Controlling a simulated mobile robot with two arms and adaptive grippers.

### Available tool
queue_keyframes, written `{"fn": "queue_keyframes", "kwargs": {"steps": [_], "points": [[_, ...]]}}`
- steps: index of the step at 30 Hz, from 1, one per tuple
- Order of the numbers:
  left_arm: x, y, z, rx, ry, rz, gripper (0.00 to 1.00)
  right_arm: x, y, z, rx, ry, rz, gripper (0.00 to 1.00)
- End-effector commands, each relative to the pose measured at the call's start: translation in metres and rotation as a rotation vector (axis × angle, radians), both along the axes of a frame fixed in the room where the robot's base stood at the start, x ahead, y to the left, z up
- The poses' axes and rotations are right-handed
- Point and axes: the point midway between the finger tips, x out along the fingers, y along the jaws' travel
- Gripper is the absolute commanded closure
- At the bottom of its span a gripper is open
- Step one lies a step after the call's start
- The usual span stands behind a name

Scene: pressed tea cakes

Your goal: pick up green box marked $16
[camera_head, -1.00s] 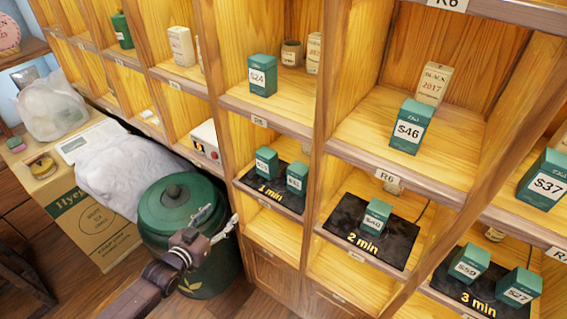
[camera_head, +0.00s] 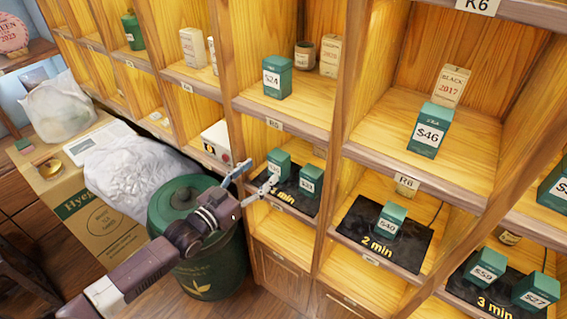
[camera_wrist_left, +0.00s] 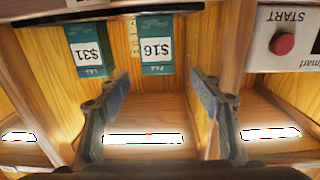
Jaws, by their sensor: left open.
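The green box marked $16 (camera_wrist_left: 154,48) stands in the left wrist view, upside down there, beside the green box marked $31 (camera_wrist_left: 88,52). In the head view the $16 box (camera_head: 279,163) appears to be the left one of the pair on the black "1 min" mat (camera_head: 292,195); its print is too small to read there. The $31 box (camera_head: 311,180) is to its right. My left gripper (camera_head: 253,180) is open and empty, in front of that compartment. In the left wrist view its fingers (camera_wrist_left: 160,92) are spread apart, short of the $16 box. My right gripper is out of view.
A wooden upright bounds the compartment, with a white START box (camera_wrist_left: 284,38) beyond it. A large green canister (camera_head: 205,255) stands below my left arm. Other green boxes stand on the "2 min" mat (camera_head: 405,240) and the "3 min" mat (camera_head: 468,291).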

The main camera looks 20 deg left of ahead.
Motion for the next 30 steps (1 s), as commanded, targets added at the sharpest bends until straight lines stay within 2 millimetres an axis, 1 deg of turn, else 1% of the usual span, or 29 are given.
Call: {"fn": "queue_keyframes", "kwargs": {"steps": [3, 8, 15, 20, 25, 30], "points": [[0.0, -0.001, 0.004, -0.003, -0.006, -0.004, 0.41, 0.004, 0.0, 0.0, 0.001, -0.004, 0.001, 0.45], [0.003, -0.003, 0.006, -0.004, -0.009, -0.005, 0.41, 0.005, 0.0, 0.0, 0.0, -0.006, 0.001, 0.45], [0.022, -0.01, 0.005, -0.004, -0.01, -0.005, 0.41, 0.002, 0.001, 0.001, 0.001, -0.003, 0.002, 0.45], [0.034, -0.016, 0.001, -0.005, -0.009, -0.005, 0.41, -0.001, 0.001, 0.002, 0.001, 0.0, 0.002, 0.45], [0.053, -0.025, -0.007, -0.004, -0.009, -0.004, 0.41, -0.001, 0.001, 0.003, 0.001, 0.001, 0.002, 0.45], [0.069, -0.031, -0.007, -0.004, -0.009, -0.005, 0.41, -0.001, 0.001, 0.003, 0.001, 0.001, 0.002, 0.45]]}}
